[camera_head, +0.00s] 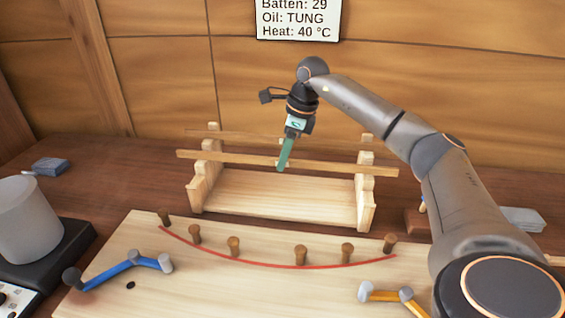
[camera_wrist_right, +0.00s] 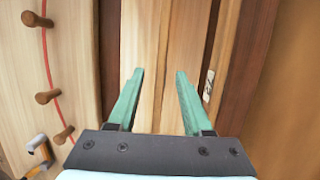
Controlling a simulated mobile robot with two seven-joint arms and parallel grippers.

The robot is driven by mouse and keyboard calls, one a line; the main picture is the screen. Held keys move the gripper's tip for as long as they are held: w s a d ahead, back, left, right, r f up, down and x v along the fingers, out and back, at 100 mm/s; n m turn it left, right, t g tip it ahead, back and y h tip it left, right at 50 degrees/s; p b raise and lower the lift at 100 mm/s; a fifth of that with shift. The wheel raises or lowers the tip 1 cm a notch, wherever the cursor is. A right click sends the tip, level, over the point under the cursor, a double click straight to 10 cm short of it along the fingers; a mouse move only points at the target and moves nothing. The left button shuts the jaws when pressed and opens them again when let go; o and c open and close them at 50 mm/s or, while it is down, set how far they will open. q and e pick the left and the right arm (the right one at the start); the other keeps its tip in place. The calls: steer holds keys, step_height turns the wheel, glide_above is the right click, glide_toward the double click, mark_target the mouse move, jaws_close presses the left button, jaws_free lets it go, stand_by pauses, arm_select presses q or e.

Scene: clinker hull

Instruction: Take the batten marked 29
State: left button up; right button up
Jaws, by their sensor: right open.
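A pale wooden rack (camera_head: 285,196) stands on the bench with thin battens lying across its stepped ends. The front batten (camera_head: 225,157) sits lower, and a rear batten (camera_head: 205,134) lies behind it, higher up. My right gripper (camera_head: 283,168) points down over the middle of the rack, near the front batten. In the right wrist view its two green fingers (camera_wrist_right: 158,74) are apart, with wood strips running between and beyond them. A small label (camera_wrist_right: 208,85) shows right of the fingers; its marking is not readable. My left gripper is not in view.
A wall sign (camera_head: 297,18) reads Batten: 29, Oil: TUNG, Heat: 40 °C. In front lies a board (camera_head: 200,275) with several pegs, a red curved line, and blue (camera_head: 125,268) and orange (camera_head: 385,295) clamps. A grey pot (camera_head: 25,220) stands at left.

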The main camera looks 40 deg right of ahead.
jaws_close()
stand_by(0.6)
